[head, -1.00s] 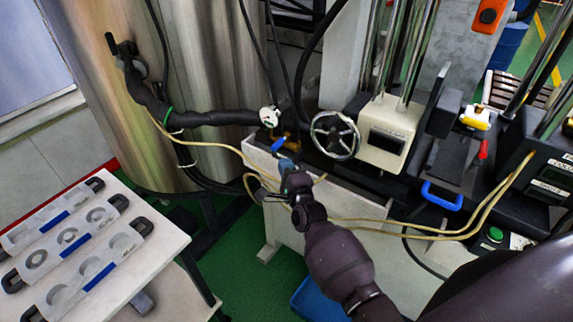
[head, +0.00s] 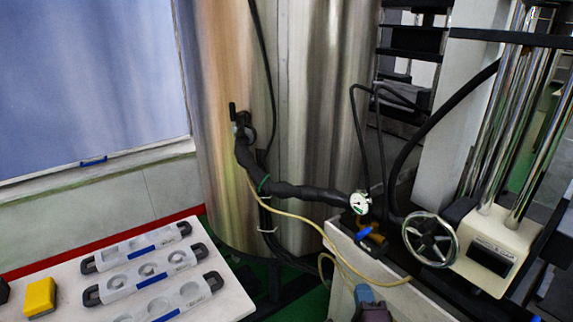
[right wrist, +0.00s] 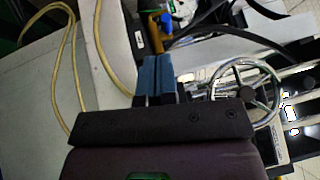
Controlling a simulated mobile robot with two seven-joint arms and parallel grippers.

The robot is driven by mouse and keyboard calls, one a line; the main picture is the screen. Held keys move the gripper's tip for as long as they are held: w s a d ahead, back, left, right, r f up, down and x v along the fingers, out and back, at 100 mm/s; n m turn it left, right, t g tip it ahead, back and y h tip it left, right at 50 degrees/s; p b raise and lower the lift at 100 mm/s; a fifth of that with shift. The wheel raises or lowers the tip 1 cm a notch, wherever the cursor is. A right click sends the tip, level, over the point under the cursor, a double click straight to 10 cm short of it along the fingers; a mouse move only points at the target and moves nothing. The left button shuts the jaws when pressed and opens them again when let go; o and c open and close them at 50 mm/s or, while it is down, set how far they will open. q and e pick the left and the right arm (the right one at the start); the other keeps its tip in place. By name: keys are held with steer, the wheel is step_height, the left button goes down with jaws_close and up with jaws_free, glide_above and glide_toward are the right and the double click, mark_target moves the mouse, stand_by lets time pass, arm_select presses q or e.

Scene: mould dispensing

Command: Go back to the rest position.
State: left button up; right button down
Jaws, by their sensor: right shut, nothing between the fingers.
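My right gripper (right wrist: 157,75) shows in the right wrist view with its blue fingers together and nothing between them. In the head view only the top of the right gripper (head: 366,297) shows, at the bottom edge, in front of the white machine bench. It is apart from the blue-handled valve (head: 366,236) and the handwheel (head: 430,240). The handwheel also shows in the right wrist view (right wrist: 246,92), to the right of the fingers. My left gripper is not in either view.
A white table (head: 235,300) at the lower left holds several mould trays (head: 150,268) and a yellow block (head: 40,297). A steel tank (head: 300,110) stands behind, with a black hose and gauge (head: 360,203). A yellow tube (head: 320,232) hangs loosely across the bench.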

steer(key=s+d+f+n+g, duration=0.2)
steer(key=s+f+n, duration=0.1)
steer(key=s+n, duration=0.4)
steer(key=s+d+f+n+g, duration=0.1)
steer(key=s+f+n+g, duration=0.2)
steer(key=s+n, duration=0.4)
steer(key=s+d+f+n+g+y, duration=0.1)
steer(key=s+d+f+n+g, duration=0.1)
steer(key=s+n, duration=0.5)
step_height(320, 180, down, 3)
steer(key=shift+s+d+r+g, duration=0.2)
steer(key=shift+d+g, duration=0.1)
steer(key=shift+g, duration=0.3)
